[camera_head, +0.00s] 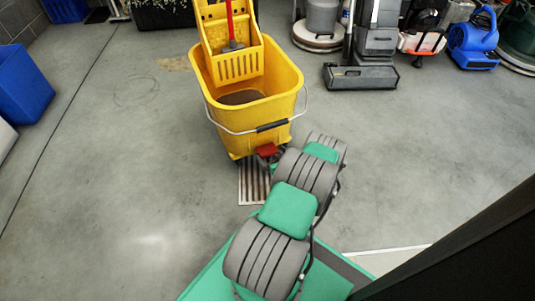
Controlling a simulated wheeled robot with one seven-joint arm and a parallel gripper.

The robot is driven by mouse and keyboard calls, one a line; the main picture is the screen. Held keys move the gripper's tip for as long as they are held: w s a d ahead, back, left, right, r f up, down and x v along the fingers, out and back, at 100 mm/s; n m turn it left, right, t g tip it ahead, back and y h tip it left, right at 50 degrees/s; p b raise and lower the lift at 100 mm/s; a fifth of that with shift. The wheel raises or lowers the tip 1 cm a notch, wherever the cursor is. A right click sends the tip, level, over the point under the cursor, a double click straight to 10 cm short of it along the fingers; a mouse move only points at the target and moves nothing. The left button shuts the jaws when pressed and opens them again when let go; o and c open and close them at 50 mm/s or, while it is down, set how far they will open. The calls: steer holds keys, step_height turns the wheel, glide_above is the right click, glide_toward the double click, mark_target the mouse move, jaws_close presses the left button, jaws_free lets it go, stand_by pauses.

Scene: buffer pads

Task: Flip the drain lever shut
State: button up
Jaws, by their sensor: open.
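The yellow mop bucket (228,112) stands on the concrete floor in the head view. The red drain lever (267,150) is low on its near side, towards the right. My grey and green arm reaches up from the bottom of the view, to the right of the lever. My gripper (273,163) shows only as a small dark part beside the lever, mostly hidden by my arm. It is open. I cannot tell whether it touches the lever. A slotted floor drain (253,186) lies in front of the bucket.
A yellow wringer (228,45) with a red handle sits on the bucket. A wire bail with a dark grip (272,126) hangs across its front. Cleaning machines (362,76) stand at the back right. A blue bin (22,86) is at left. Floor left of the bucket is clear.

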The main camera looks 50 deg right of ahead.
mark_target(270, 155)
steer(key=x, duration=0.2)
steer(key=shift+w+d+f+b, duration=0.15)
steer(key=shift+w+f+b, duration=0.05)
steer(key=shift+w+b, duration=0.1)
steer(key=shift+s, duration=0.1)
steer(key=c, duration=1.3)
steer(key=shift+f+t+b, duration=0.3)
steer(key=shift+f+b, duration=0.3)
steer(key=shift+b, duration=0.7)
steer(key=shift+r+t+h, duration=0.3)
steer(key=o, duration=1.3)
